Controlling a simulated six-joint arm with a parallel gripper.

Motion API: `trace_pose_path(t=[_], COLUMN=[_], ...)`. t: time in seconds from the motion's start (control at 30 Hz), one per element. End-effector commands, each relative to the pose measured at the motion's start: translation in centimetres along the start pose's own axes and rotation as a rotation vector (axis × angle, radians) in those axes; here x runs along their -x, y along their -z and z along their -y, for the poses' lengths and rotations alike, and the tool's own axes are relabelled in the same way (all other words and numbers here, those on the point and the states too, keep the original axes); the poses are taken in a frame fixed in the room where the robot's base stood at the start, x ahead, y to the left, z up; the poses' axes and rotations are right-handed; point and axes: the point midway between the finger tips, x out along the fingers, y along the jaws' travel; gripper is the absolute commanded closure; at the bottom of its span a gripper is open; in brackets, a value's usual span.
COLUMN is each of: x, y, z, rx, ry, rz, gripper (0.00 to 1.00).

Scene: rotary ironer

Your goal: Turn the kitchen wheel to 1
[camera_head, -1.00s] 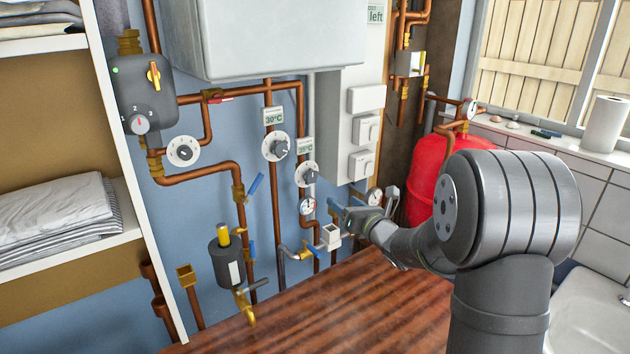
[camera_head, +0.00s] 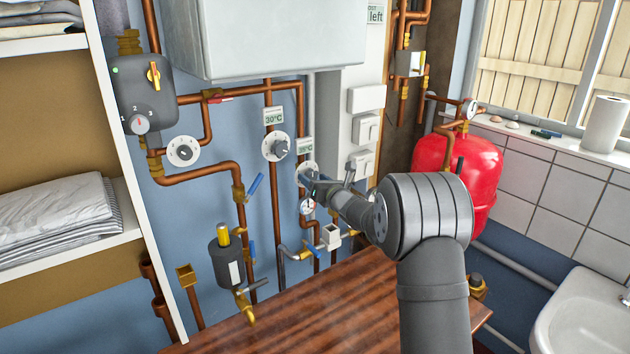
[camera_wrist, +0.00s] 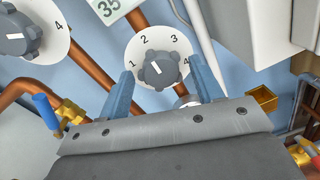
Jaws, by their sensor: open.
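A white dial marked 1 to 4 with a dark lobed wheel (camera_wrist: 162,71) is in the middle of the wrist view. Its white pointer mark slants up and left, roughly between 1 and 2. In the head view this dial (camera_head: 304,167) is partly hidden by my gripper (camera_head: 312,184). In the wrist view my gripper (camera_wrist: 160,66) is open, its two blue fingers on the left and right of the wheel; whether they touch it is unclear. No label naming the kitchen is legible.
A similar wheel (camera_head: 278,148) sits to the upper left, under a 30°C tag (camera_head: 274,116); another dial (camera_head: 182,151) is further left. A gauge (camera_head: 307,205) is just below my gripper. A blue-handled valve (camera_wrist: 47,110) and copper pipes are close by.

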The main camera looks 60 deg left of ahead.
Motion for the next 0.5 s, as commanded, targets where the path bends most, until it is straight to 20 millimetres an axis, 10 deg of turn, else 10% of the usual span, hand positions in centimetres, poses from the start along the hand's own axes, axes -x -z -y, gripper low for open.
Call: trace_pose_path(t=[0.27, 0.5], x=[-0.07, -0.06], y=[0.0, 0.0], z=[0.0, 0.0], rx=[0.0, 0.0], ry=[0.0, 0.0], rz=[0.0, 0.0], gripper=[0.42, 0.85])
